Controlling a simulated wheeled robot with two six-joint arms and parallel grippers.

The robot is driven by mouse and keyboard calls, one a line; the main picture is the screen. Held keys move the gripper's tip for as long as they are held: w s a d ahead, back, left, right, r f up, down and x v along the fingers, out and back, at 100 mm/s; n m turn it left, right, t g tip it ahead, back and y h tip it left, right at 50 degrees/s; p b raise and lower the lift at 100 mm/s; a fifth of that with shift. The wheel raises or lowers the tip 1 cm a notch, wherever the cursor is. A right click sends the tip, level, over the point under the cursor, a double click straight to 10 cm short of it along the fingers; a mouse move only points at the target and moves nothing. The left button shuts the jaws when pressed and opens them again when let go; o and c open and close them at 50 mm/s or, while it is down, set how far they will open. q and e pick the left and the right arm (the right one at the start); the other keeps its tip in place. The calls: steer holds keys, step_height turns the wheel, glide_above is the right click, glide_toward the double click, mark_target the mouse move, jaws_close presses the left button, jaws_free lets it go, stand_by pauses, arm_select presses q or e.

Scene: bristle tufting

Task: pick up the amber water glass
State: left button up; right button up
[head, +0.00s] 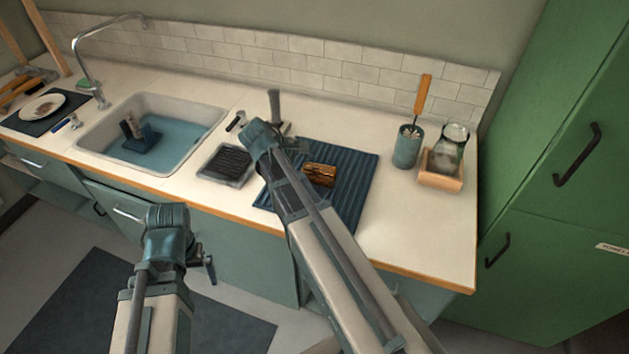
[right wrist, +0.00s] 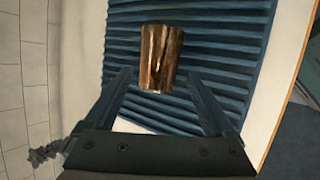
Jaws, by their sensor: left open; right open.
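The amber water glass (head: 319,174) appears to lie on its side on the blue ribbed mat (head: 357,163), right of my right arm. In the right wrist view the glass (right wrist: 160,57) is beyond and between the open fingertips of my right gripper (right wrist: 157,76), with no clear contact. In the head view my right gripper (head: 281,125) is over the counter behind the mat's left part, partly hidden by its own wrist. My left gripper (head: 208,264) is open and empty in front of the counter, far from the glass.
A dark tray (head: 227,164) sits left of the mat, beside the water-filled sink (head: 206,118). A blue cup holding a brush (head: 407,147) and a glass jar (head: 452,143) in a wooden tray (head: 440,182) stand at right. The front right counter is clear.

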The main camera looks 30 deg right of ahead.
mark_target(315, 171)
steer(key=shift+d+f, duration=0.3)
steer(key=shift+f, duration=0.2)
steer(key=b+x, duration=0.4)
steer(key=shift+d+f, duration=0.1)
steer(key=shift+f, duration=0.15)
steer(key=shift+d+f, duration=0.2)
steer(key=shift+d, duration=0.1)
steer(key=shift+r, duration=0.1)
steer(key=c, duration=1.4)
steer(key=shift+r, duration=0.15)
